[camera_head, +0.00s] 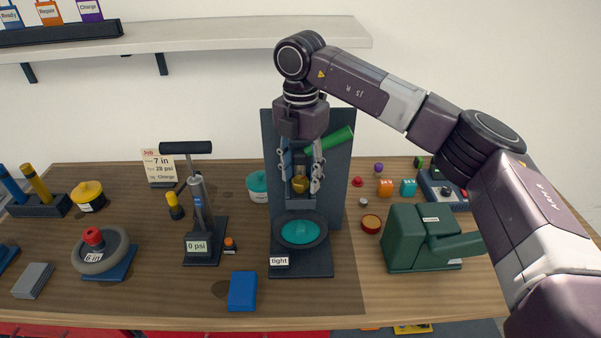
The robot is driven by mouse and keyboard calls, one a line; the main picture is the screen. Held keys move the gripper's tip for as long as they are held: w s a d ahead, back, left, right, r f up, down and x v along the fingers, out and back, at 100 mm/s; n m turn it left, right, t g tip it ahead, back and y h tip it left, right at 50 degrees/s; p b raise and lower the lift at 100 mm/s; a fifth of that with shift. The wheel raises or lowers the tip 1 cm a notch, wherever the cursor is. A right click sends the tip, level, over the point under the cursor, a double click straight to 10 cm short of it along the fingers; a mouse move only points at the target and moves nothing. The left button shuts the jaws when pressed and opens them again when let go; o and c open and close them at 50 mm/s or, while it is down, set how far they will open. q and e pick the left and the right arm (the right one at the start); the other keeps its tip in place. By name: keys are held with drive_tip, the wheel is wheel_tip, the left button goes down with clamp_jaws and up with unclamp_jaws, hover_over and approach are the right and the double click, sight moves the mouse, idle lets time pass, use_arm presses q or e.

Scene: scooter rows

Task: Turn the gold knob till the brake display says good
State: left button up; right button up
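The gold knob (300,184) sits low on the front of a dark upright stand (345,190) in the middle of the table. The brake display (279,262) on the stand's base reads "tight". My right gripper (301,188) points down in front of the stand. Its fingers are spread, one on each side of the gold knob, with small gaps showing; contact cannot be made out. A green lever (335,139) slants up to the right behind the gripper. A teal disc in a dark ring (302,232) is below the knob. My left gripper is not in view.
A pump (199,212) reading "0 psi" stands left of the stand, and a wheel (100,252) marked "6 in" lies further left. A green machine (405,240) is close on the right. A blue block (242,291) lies in front. A shelf (200,38) is above.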

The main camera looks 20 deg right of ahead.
drive_tip(key=c, duration=1.1)
drive_tip(key=shift+o, duration=0.2)
drive_tip(key=shift+n, duration=0.3)
drive_tip(key=shift+n+b, duration=0.7)
drive_tip(key=shift+n, duration=0.5)
drive_tip(key=shift+n+b, duration=0.4)
drive_tip(key=shift+n, duration=1.1)
drive_tip(key=o, duration=1.1)
drive_tip(key=shift+o, duration=0.2)
